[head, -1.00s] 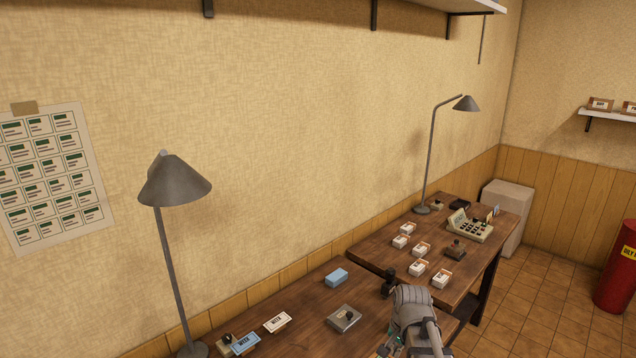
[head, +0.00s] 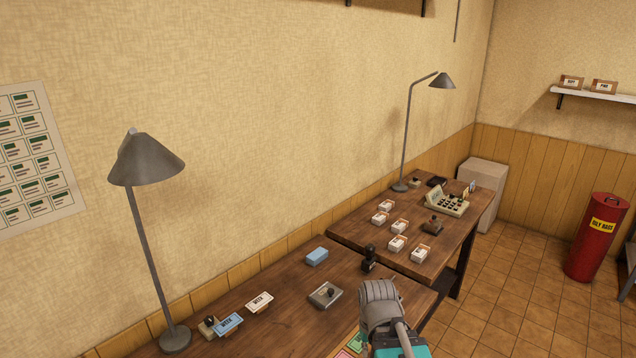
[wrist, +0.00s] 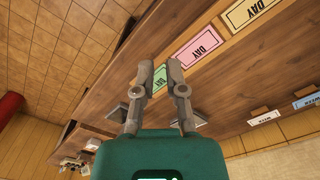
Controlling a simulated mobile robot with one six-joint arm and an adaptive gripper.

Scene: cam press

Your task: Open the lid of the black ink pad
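A small flat black box (head: 437,181), which may be the black ink pad, lies near the back of the far wooden table in the head view. It looks shut, but it is too small to be sure. My gripper (wrist: 160,68) is open and empty in the wrist view, with a gap between its two fingers. It is over the near table's front edge, well apart from the black box. The fingertips are hidden in the head view. No black pad can be made out in the wrist view.
White boxes (head: 397,243) and a beige keyed machine (head: 447,203) stand on the far table. Lamps (head: 146,160) rise behind.

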